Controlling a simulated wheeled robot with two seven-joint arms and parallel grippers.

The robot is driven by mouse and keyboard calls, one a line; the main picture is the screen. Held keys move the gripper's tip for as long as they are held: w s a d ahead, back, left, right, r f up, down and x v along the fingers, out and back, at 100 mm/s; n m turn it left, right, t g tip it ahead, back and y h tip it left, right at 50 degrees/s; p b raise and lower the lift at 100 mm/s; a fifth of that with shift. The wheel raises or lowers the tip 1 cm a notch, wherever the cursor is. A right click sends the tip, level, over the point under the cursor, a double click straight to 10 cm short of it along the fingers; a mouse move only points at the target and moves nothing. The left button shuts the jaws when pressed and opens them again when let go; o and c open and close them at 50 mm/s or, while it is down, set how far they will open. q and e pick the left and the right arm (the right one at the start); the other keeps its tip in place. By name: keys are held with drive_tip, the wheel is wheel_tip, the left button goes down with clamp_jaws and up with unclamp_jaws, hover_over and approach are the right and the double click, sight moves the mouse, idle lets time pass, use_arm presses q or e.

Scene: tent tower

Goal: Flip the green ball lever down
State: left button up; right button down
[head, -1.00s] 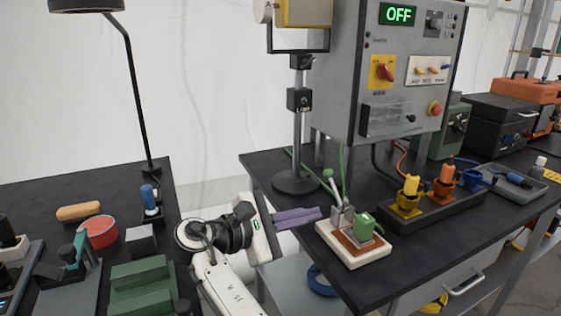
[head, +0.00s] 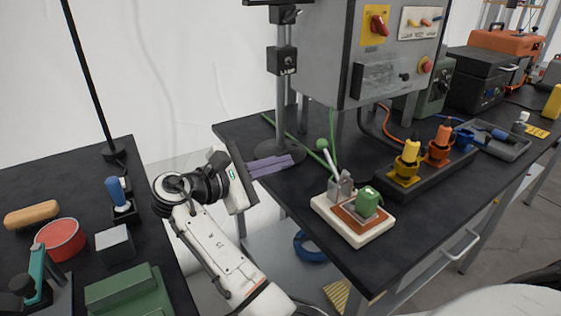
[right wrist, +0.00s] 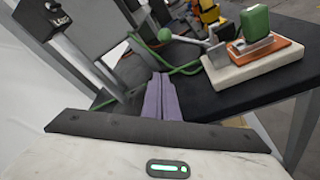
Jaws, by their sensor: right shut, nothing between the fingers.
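The green ball (head: 322,143) tops a slim silver lever that rises, leaning left, from a metal bracket (head: 341,187) on a cream base block (head: 352,225). A green block-shaped part (head: 368,201) sits on a brown plate on that base. The green ball also shows in the right wrist view (right wrist: 164,35). My right gripper (head: 288,161) has purple fingers that are shut and empty. It is left of the ball, apart from it, over the left edge of the right table. In the right wrist view the fingertips (right wrist: 160,78) point toward the lever side. My left gripper is not in view.
A grey control cabinet (head: 375,75) and a stand pole (head: 283,110) are behind the lever. Yellow and orange plugs (head: 407,165) stand in a dark strip to its right. A green cable runs behind the ball. A gap separates the two tables.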

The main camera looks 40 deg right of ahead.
sight(333, 164)
drive_tip(key=d, duration=0.3)
drive_tip(key=d+f, duration=0.1)
drive_tip(key=d, duration=0.3)
drive_tip(key=shift+w+d+f, duration=0.15)
drive_tip(key=shift+d+f, duration=0.05)
drive_tip(key=shift+s+a+r, duration=0.25)
drive_tip(key=shift+s+r, duration=0.15)
drive_tip(key=shift+r, duration=0.15)
drive_tip(key=shift+s+a+r, duration=0.2)
drive_tip(key=shift+s+r, duration=0.2)
drive_tip(key=shift+r, duration=0.15)
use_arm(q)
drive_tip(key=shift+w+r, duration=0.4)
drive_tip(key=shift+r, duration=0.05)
use_arm(e)
drive_tip(key=shift+s+a+r, duration=0.15)
drive_tip(key=shift+s+r, duration=0.3)
use_arm(q)
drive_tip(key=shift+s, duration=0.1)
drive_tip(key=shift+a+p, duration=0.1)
drive_tip(key=shift+p, duration=0.25)
use_arm(e)
drive_tip(key=shift+r, duration=0.1)
